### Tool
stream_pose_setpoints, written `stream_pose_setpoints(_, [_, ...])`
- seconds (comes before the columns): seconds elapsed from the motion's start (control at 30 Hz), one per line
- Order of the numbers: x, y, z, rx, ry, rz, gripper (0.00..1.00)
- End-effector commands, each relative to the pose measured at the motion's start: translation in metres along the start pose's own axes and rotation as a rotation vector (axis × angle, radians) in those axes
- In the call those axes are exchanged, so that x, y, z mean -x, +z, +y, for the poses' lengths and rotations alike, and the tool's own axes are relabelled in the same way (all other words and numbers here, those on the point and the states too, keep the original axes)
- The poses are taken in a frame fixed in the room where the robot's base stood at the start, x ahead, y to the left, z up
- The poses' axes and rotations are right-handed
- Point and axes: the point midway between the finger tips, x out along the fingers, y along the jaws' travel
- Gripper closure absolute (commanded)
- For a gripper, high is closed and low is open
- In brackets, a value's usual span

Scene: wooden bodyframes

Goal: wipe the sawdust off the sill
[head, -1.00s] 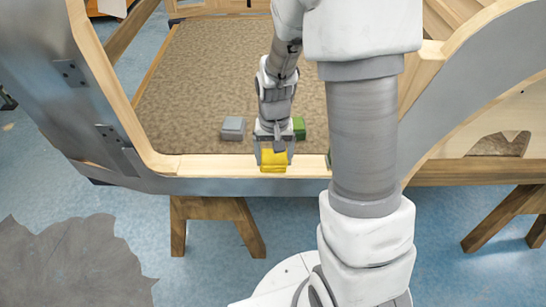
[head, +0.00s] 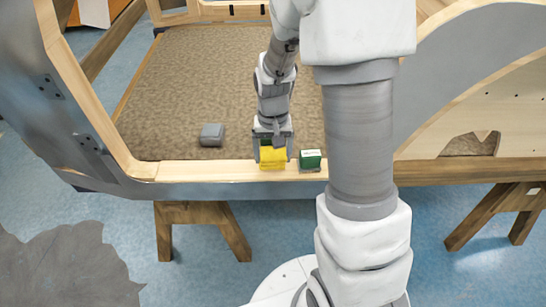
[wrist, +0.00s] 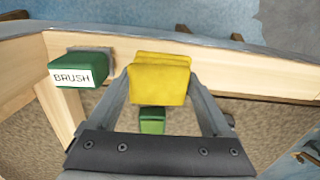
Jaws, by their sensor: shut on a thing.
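My gripper (head: 272,146) is shut on a folded yellow cloth (head: 272,160), which it holds at the pale wooden sill (head: 205,171). The cloth also shows between the fingers in the wrist view (wrist: 159,77). The cloth appears to be at the sill's surface, though I cannot tell if it touches. In the wrist view the sill (wrist: 250,72) runs behind the cloth. I cannot make out any sawdust on the visible part of the sill; the cloth and my gripper hide some of it.
A green brush (head: 310,159) labelled BRUSH in the wrist view (wrist: 80,70) sits on the sill, just right of the cloth. A grey block (head: 212,134) lies on the brown carpet (head: 185,95). A green block (wrist: 152,120) lies behind my gripper. The sill left of the cloth is clear.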

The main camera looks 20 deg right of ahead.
Motion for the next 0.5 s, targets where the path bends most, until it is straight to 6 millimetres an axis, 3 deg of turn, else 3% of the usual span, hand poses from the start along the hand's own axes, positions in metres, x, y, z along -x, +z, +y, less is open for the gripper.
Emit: stream_pose_setpoints(0.5, [0.050,-0.009,0.001,0.001,0.000,0.002,0.68])
